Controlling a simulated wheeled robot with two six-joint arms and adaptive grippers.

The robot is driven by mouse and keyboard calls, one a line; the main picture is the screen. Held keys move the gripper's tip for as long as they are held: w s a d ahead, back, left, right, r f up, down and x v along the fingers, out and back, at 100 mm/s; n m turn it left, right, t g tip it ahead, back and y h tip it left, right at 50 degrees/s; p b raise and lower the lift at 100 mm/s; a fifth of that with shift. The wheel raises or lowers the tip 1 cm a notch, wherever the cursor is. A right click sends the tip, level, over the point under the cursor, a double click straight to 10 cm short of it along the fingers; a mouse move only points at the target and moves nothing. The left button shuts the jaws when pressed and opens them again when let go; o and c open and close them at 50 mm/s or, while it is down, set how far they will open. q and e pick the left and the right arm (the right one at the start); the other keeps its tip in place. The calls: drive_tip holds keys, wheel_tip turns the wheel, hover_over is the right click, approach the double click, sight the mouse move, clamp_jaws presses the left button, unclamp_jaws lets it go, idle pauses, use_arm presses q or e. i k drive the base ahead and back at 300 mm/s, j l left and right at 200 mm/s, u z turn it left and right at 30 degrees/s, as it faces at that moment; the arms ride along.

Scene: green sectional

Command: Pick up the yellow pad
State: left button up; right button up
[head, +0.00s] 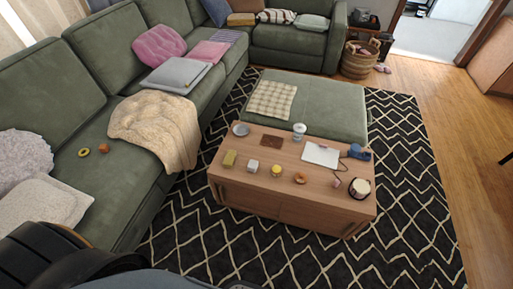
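A small round yellow item (276,171) stands further right on the same table, beyond a whitish cube (253,166). These are too small to tell exactly what they are. Dark parts of my own body fill the bottom left corner. Neither gripper's fingers are in view.
A green sectional (105,121) runs along the left and back, with a beige throw (158,124) over its seat. A green ottoman (325,105) stands behind the table. Patterned rug (405,210) and open wooden floor lie to the right.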

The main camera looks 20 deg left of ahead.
sight(230, 156)
drive_tip(key=i+j+z, duration=0.1)
drive_tip(key=j, duration=0.3)
drive_tip(key=i+j+z, duration=0.1)
drive_tip(key=j, duration=0.3)
drive_tip(key=i+j+z, duration=0.1)
drive_tip(key=j, duration=0.3)
drive_tip(key=i+j+z, duration=0.15)
drive_tip(key=j, duration=0.3)
drive_tip(key=i+j+z, duration=0.1)
drive_tip(key=j, duration=0.35)
drive_tip(key=i, duration=0.05)
